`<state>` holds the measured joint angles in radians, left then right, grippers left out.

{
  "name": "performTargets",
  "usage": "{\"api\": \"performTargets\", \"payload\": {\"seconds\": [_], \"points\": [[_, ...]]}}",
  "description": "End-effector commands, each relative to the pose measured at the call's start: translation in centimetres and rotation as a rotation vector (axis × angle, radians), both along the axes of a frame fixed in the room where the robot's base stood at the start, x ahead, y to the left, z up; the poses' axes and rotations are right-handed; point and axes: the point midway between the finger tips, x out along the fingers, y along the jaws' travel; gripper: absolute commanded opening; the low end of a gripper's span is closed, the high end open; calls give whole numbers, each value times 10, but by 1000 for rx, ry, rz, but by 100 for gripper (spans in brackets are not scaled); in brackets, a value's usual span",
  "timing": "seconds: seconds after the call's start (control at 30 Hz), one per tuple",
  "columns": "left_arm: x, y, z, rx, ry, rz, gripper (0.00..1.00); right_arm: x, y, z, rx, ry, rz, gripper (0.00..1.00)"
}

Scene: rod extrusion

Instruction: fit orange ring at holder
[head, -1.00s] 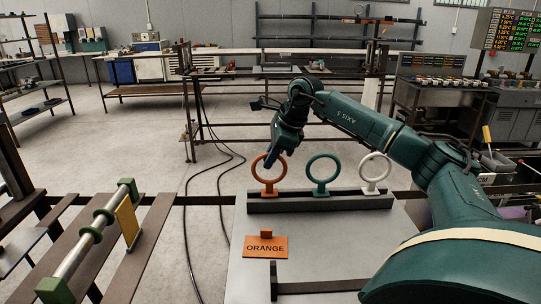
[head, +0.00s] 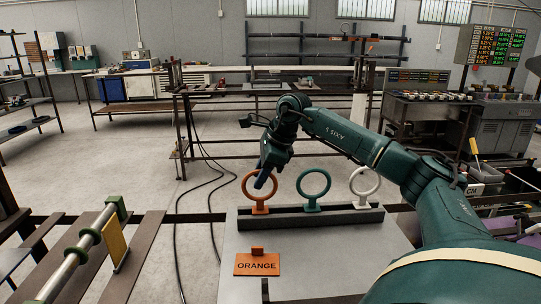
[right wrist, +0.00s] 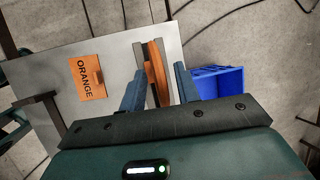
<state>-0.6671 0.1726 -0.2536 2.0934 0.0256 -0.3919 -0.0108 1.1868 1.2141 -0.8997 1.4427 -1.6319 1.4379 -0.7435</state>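The orange ring (head: 246,191) stands upright on its small foot at the left end of a dark rail (head: 300,221) on the grey table. My right gripper (head: 264,182) is at the ring, reaching down from above. In the right wrist view the ring (right wrist: 156,72) is seen edge-on between the two blue fingers (right wrist: 158,88). The fingers are apart, with gaps on both sides of the ring. My left gripper is not in view.
A teal ring (head: 313,203) and a white ring (head: 365,199) stand on the rail to the right. A rod with green collars (head: 89,236) and a yellow plate (head: 115,246) is at left. A blue bin (right wrist: 217,82) is beside the table in the right wrist view.

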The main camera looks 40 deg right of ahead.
Motion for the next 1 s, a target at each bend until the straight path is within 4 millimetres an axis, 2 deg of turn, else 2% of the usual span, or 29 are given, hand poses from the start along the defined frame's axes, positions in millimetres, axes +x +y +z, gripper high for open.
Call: {"api": "performTargets", "payload": {"seconds": [0.3,0.53,0.73,1.0], "points": [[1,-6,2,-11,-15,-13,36,-25,-14,66,1,-7,-2,32],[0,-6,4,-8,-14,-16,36,-41,-21,105,1,-5,-2,32],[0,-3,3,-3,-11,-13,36,-48,-24,118,1,-3,-1,32],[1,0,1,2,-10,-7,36,-48,-24,119,1,-3,-1,32]]}}
